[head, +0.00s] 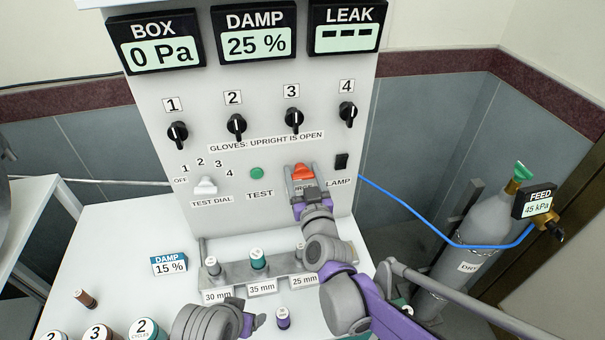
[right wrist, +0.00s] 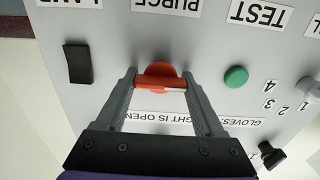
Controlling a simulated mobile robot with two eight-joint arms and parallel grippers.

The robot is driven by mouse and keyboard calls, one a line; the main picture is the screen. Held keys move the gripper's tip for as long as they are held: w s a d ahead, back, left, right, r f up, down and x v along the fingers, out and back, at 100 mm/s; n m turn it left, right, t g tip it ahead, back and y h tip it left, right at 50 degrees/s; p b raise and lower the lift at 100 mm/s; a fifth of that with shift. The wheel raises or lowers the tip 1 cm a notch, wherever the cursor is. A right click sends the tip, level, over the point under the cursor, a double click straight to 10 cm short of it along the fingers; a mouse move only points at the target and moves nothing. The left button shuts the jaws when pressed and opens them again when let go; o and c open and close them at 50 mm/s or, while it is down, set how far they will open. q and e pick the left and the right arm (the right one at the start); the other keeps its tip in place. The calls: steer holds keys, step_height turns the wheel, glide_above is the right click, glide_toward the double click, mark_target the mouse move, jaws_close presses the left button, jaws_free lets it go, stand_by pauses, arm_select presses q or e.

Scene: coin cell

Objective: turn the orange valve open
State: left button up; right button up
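The orange valve (head: 303,170) is on the upright panel, partly hidden by my right gripper in the head view. In the right wrist view, the valve (right wrist: 158,76) is a round orange disc with a bar handle across the picture. My right gripper (right wrist: 161,84) has its fingers apart, one at each end of the bar. I cannot tell whether they press on it. In the head view, my right gripper (head: 303,187) is against the panel. My left gripper (head: 255,321) is low at the bottom centre, and its fingers do not show clearly.
A green TEST button (head: 257,173) and a black LAMP switch (head: 341,161) flank the valve. A white test dial (head: 205,186) is further left. Several black knobs are above. A rack (head: 236,287) with vials stands below. A gas cylinder (head: 478,235) with blue hose is at right.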

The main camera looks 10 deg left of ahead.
steer(key=c, duration=0.7)
steer(key=shift+o, duration=0.2)
steer(key=shift+m, duration=0.4)
steer(key=m, duration=0.2)
steer(key=shift+m, duration=0.3)
arm_select(q)
steer(key=shift+r, duration=0.15)
arm_select(e)
steer(key=m, duration=0.3)
steer(key=shift+d+m, duration=0.15)
steer(key=shift+m, duration=0.25)
arm_select(q)
steer(key=shift+w+r+p, duration=0.2)
steer(key=shift+r+p, duration=0.4)
arm_select(e)
steer(key=m, duration=0.5)
steer(key=shift+w, duration=0.1)
arm_select(q)
steer(key=shift+w+r+p, duration=0.3)
steer(key=shift+r+p, duration=0.4)
steer(key=shift+r, duration=0.2)
arm_select(e)
steer(key=m, duration=0.5)
steer(key=shift+f+m, duration=0.15)
steer(key=shift+m, duration=0.25)
